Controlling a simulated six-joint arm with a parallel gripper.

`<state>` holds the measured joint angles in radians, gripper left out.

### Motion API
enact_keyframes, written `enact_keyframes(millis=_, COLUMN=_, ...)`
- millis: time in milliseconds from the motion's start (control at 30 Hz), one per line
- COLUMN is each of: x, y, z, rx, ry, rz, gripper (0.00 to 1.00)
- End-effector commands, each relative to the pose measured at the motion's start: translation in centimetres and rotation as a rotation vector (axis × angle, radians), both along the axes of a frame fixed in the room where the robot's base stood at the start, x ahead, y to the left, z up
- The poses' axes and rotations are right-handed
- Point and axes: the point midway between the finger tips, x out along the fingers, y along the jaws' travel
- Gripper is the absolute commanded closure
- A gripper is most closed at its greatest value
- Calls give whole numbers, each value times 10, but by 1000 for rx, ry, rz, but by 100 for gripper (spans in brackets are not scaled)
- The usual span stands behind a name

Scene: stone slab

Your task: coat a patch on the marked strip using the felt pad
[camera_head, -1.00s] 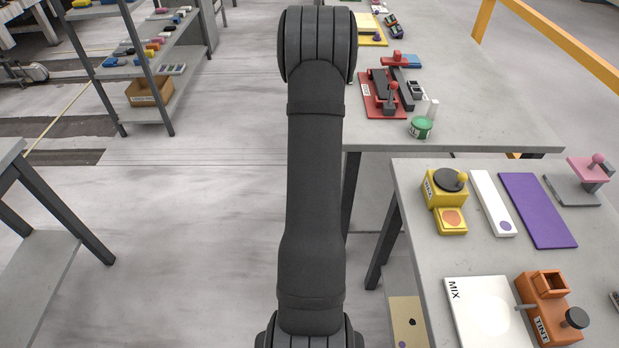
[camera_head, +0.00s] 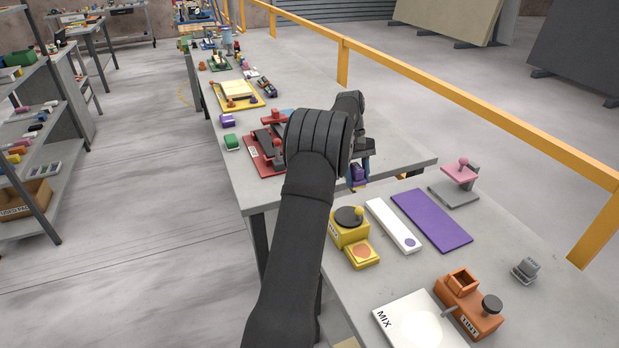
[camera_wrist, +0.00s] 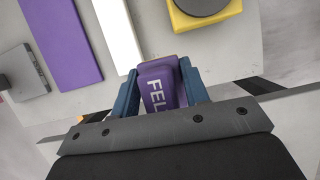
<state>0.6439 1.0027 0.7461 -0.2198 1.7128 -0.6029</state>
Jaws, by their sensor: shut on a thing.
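My gripper (camera_wrist: 160,90) is shut on a purple felt pad (camera_wrist: 161,84), whose lettering reads "FEL" before my gripper covers the rest. In the head view the pad (camera_head: 357,176) hangs beyond my forearm, near the gap between two tables. A white strip (camera_head: 389,218) with a purple round mark (camera_head: 410,242) at its near end lies on the near table. The strip also shows in the wrist view (camera_wrist: 119,30), where the pad is off its end and appears apart from it.
A purple slab (camera_head: 431,220) and a pink-handled stand (camera_head: 460,182) lie right of the strip. A yellow device (camera_head: 349,230) stands left. An orange tint device (camera_head: 470,305) and white mix board (camera_head: 425,325) are nearer. A yellow rail (camera_head: 480,105) runs behind.

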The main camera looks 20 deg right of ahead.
Motion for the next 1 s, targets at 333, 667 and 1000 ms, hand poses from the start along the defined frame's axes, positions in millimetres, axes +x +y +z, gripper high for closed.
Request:
enact_keyframes(millis=333, x=-42, y=-65, z=3, rx=1, ry=4, rz=35, gripper=77)
enact_keyframes(millis=667, x=-44, y=-67, z=-15, rx=3, ry=6, rz=38, gripper=77)
enact_keyframes(millis=1000, x=-44, y=-67, z=-46, rx=1, ry=6, rz=37, gripper=77)
